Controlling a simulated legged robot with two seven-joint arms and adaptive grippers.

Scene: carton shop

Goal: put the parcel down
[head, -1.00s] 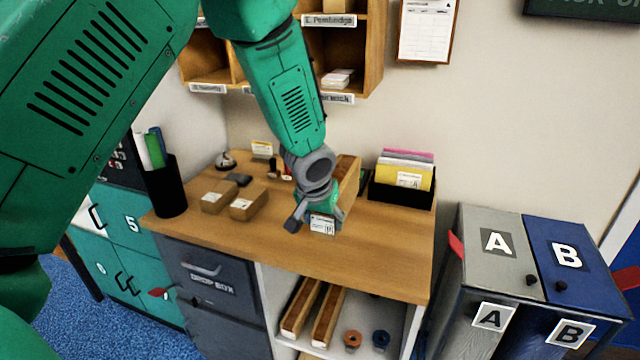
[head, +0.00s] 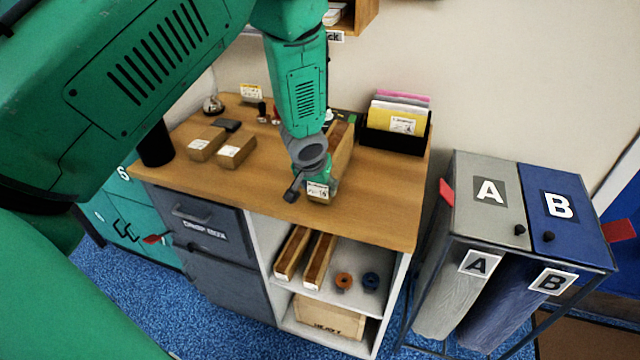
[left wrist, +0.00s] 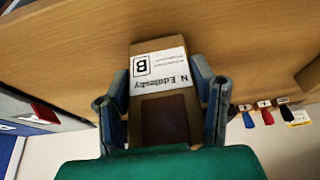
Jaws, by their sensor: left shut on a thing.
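The parcel (head: 317,196) is a small brown carton with a white label. In the left wrist view the label on the parcel (left wrist: 161,93) reads "N Eddlesby" with a boxed "B". The parcel is over the front part of the wooden counter (head: 375,205). I cannot tell whether its underside touches the wood. My right gripper is not in view.
Two brown cartons (head: 236,151) lie on the counter to the left. A wooden tray (head: 343,143) stands behind the gripper, and a black file box (head: 394,138) sits at the back right. Bare wood lies right of the parcel. Bins A (head: 487,195) and B (head: 560,207) stand right of the counter.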

